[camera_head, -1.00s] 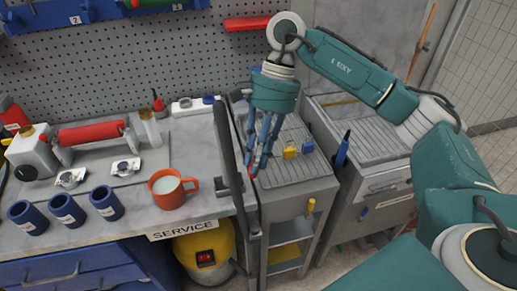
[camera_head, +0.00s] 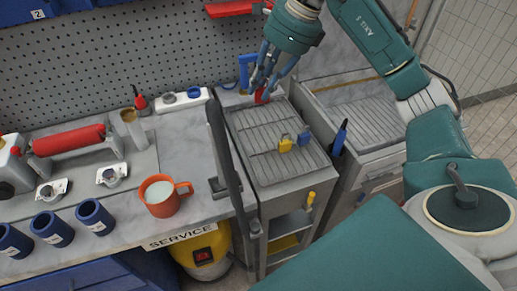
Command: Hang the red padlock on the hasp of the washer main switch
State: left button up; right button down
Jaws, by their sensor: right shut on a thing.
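My right gripper (camera_head: 263,91) hangs over the back end of the ribbed cart top, fingers pointing down. It is shut on the red padlock (camera_head: 261,97), which shows only as a small red piece between the fingertips. The rest of the padlock is hidden by the fingers. A yellow padlock (camera_head: 285,145) and a blue padlock (camera_head: 304,138) lie on the ribbed top. I cannot make out the washer main switch or its hasp. My left gripper is not in view.
A dark upright bar (camera_head: 226,160) stands between the bench and the cart (camera_head: 262,170). An orange mug (camera_head: 160,204), blue cups (camera_head: 51,228) and a red roller (camera_head: 68,139) stand on the bench. A blue-handled tool (camera_head: 340,138) stands at the cart's right side.

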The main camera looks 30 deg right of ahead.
notch_tip(320, 180, down, 18)
jog(key=p, duration=0.3)
jog(key=shift+f, duration=0.2)
jog(key=shift+w+f, duration=0.1)
jog(key=shift+f, duration=0.2)
jog(key=shift+f, duration=0.15)
jog(key=c, duration=1.6)
grip_release()
jog(key=shift+o, duration=0.2)
